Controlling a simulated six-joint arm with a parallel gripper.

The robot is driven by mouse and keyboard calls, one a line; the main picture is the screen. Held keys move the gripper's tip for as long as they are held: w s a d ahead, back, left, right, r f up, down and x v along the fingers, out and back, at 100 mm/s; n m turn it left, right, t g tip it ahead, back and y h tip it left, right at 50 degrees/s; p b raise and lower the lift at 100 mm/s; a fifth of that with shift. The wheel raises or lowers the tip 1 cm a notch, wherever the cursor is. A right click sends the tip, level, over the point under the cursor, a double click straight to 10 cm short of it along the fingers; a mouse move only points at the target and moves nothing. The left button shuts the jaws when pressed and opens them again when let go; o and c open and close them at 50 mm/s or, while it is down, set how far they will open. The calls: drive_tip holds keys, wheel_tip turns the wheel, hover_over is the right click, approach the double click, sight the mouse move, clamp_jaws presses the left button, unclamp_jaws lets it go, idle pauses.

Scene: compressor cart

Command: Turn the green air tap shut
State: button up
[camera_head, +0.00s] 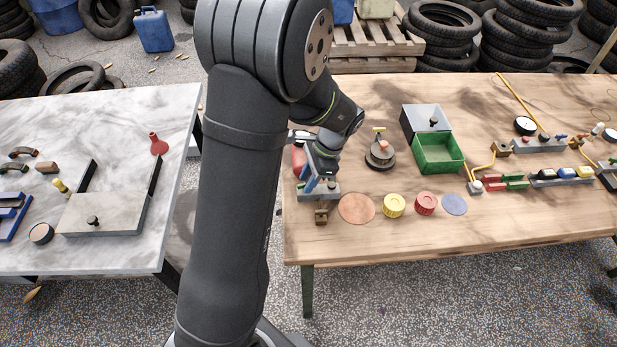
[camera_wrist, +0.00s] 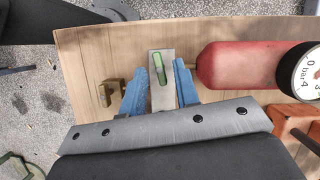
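The green air tap handle (camera_wrist: 160,68) shows in the wrist view as a short lever over a pale grey plate (camera_wrist: 163,100). It points nearly up and down in the picture, across the long axis of the red air tank (camera_wrist: 240,65) to its right. My gripper (camera_wrist: 161,72) is open, with one blue finger left of the handle and one right of it. Gaps show between fingers and handle; the height between them is unclear. In the head view my gripper (camera_head: 321,184) is low over the cart's grey base (camera_head: 330,195); the handle is hidden there.
A brass block (camera_wrist: 110,92) stands left of the fingers, and a pressure gauge (camera_wrist: 305,72) sits right of the tank. In the head view, a copper-coloured disc (camera_head: 357,208) lies to the right of the base, and a round gauge-like device (camera_head: 380,155) stands behind it.

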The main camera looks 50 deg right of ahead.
clamp_jaws()
drive_tip(key=shift+s+m+t, duration=0.1)
drive_tip(key=shift+m+t, duration=0.4)
drive_tip(key=shift+m, duration=0.7)
drive_tip(key=shift+o, duration=0.7)
unclamp_jaws()
drive_tip(key=shift+h, duration=0.3)
drive_tip(key=v, duration=1.7)
drive_tip(key=shift+r, duration=0.2)
drive_tip(key=shift+f, duration=0.1)
